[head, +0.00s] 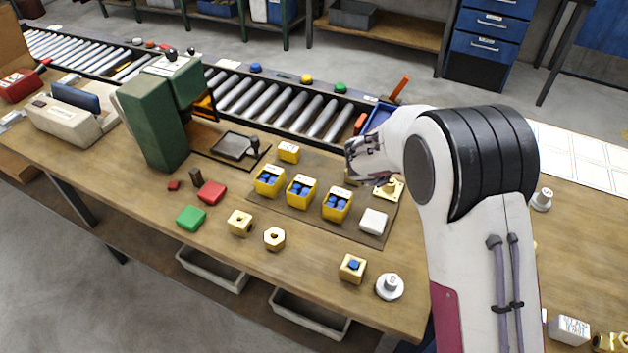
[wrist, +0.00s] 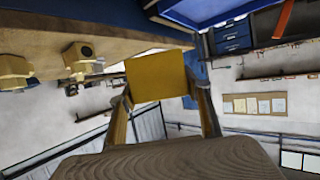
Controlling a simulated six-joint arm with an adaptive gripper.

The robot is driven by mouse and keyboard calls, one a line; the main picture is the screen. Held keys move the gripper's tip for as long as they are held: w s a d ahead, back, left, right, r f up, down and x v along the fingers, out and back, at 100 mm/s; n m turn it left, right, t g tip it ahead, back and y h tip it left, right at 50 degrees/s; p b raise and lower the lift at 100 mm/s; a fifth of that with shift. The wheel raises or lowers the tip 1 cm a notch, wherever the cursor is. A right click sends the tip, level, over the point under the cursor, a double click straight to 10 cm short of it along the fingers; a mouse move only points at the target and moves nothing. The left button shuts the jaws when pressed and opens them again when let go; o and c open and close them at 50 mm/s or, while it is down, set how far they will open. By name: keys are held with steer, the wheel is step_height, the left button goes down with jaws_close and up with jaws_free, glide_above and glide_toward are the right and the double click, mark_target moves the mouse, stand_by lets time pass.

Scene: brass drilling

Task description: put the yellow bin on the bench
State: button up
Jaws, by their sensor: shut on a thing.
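My gripper (head: 356,160) is over the back part of the bench, right of the row of small yellow bins. In the wrist view its two fingers (wrist: 158,92) are shut on a yellow bin (wrist: 157,76), of which only a flat, square yellow face shows. In the head view my gripper and wrist largely hide this bin, so its height above the bench is hard to tell. The wooden bench (head: 330,310) lies below; its edge also shows at upper left in the wrist view (wrist: 110,38).
Several yellow bins with blue parts (head: 301,190) stand on a dark mat (head: 290,212), with a white block (head: 373,221) at its right. A yellow plate (head: 388,189) lies close to my gripper. A blue tray (head: 378,117) stands behind. Bare wood lies at the front middle.

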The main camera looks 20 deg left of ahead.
steer(key=s+a+f+n+t+y, duration=0.1)
steer(key=s+a+n+y, duration=0.15)
steer(key=a, duration=0.95)
steer(key=s+a+n+y, duration=0.2)
steer(key=a+n+y, duration=0.15)
steer(key=a, duration=0.85)
steer(key=s+a+f+n+t+y, duration=0.1)
steer(key=s+a+n+y, duration=0.15)
steer(key=a, duration=1.05)
steer(key=s+a+f+n+g+y, duration=0.1)
steer(key=s+a+n+y, duration=0.2)
steer(key=s+a, duration=0.9)
steer(key=s+a+f+n+g+y, duration=0.1)
steer(key=s+a+n+y, duration=0.3)
steer(key=s+a, duration=0.8)
steer(key=shift+s+a+g+y, duration=0.4)
steer(key=shift+a+g+y, duration=0.5)
steer(key=shift+a, duration=0.3)
steer(key=shift+n, duration=0.25)
steer(key=shift+f, duration=3.1)
steer(key=shift+f, duration=1.9)
